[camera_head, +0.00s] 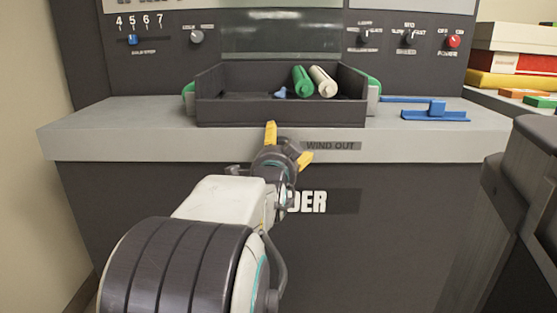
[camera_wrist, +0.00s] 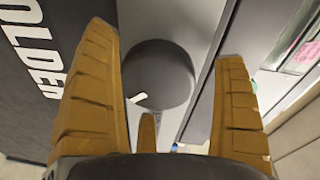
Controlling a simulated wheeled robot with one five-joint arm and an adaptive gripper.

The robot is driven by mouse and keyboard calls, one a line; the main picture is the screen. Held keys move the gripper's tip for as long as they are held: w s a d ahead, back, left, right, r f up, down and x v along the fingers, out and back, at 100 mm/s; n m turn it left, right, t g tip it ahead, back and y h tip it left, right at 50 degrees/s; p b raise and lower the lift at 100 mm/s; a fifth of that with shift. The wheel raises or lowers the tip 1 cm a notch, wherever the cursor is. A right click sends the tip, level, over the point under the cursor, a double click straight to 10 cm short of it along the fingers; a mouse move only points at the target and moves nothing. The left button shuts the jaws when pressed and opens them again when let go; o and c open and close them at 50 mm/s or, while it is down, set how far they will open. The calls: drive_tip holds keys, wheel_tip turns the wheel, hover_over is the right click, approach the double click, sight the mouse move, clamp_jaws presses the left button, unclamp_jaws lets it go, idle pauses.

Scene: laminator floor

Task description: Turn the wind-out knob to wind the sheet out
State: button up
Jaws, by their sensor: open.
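The wind-out knob (camera_wrist: 158,76) is a round dark grey knob with a white pointer mark, in the middle of the wrist view. In the head view it is hidden behind my gripper (camera_head: 288,146), beside the WIND OUT label (camera_head: 331,146) on the machine's front edge. My gripper is open, its yellow fingers on either side of the knob in the wrist view (camera_wrist: 167,52). A gap shows between the knob and the right finger; the left finger is close to the knob, and I cannot tell if it touches. No sheet can be made out.
A dark tray (camera_head: 281,115) on the grey ledge (camera_head: 100,134) holds a green roll (camera_head: 303,81), a cream roll (camera_head: 323,82) and a small blue piece. A blue part (camera_head: 436,112) lies to its right. A dark grey body (camera_head: 520,190) stands at the right, near the machine.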

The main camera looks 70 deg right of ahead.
drive_tip(key=v, duration=1.1)
drive_tip(key=shift+a, duration=0.2)
